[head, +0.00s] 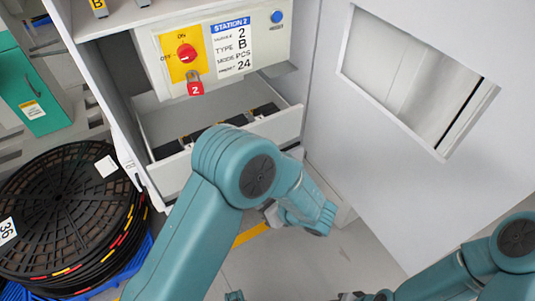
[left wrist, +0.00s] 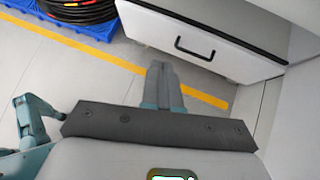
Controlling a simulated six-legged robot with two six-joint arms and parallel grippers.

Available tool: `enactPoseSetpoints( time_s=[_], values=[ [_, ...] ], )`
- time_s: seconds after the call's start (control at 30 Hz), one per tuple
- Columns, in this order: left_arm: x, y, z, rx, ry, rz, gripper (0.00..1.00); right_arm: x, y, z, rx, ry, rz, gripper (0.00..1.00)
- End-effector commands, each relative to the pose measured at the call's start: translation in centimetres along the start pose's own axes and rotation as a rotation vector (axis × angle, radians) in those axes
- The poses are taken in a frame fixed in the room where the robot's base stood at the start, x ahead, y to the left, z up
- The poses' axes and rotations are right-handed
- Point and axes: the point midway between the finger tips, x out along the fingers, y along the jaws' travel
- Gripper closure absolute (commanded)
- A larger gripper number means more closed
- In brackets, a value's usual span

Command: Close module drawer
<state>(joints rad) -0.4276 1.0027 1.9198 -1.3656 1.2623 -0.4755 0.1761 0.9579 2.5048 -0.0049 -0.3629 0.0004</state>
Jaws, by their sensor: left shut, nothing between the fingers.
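The module drawer (head: 286,127) is white and stands pulled out below the Station 2 control panel in the head view. Dark modules (head: 265,109) show inside it. My left arm covers part of its front. In the left wrist view the drawer's white front (left wrist: 150,28) has a black bar handle (left wrist: 195,49) and a dark top edge. My left gripper (left wrist: 161,68) is shut and empty, in front of the drawer and apart from the handle in that view. Its fingertips are hard to make out in the head view.
The control panel (head: 222,47) has a red switch and a red padlock (head: 195,88). Black reels (head: 65,215) stand on a blue pallet (head: 135,268) at left. A grey wall or door with a window (head: 415,80) stands at right. Open floor (head: 330,262) lies in front.

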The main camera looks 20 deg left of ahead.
Motion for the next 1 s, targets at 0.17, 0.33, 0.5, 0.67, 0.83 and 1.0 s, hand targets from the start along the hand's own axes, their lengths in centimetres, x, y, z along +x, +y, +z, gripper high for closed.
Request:
enactPoseSetpoints(
  time_s=[0.17, 0.33, 0.5, 0.67, 0.83, 1.0],
  values=[
    [-5.7, -7.6, 4.9, 0.037, -0.500, -0.233, 1.00, 5.2, 1.9, -0.1, 0.000, 0.001, 0.000, 0.57],
    [-9.6, -9.0, 7.4, 0.005, -0.682, -0.293, 1.00, 5.8, 2.1, -0.1, 0.000, 0.001, 0.000, 0.57],
    [-8.4, -9.5, 8.8, 0.001, -0.692, -0.291, 1.00, 6.1, 2.2, -0.2, 0.000, 0.001, 0.000, 0.57],
    [-5.8, -10.3, 10.8, 0.000, -0.691, -0.289, 1.00, 6.8, 2.5, -0.3, 0.003, 0.004, 0.000, 0.57],
    [-3.0, -11.3, 13.1, 0.001, -0.689, -0.289, 1.00, 7.5, 2.9, -0.5, 0.008, 0.009, 0.001, 0.57],
    [-1.0, -12.1, 15.0, 0.001, -0.690, -0.291, 1.00, 8.2, 3.3, -0.7, 0.014, 0.014, 0.001, 0.57]
  ],
)
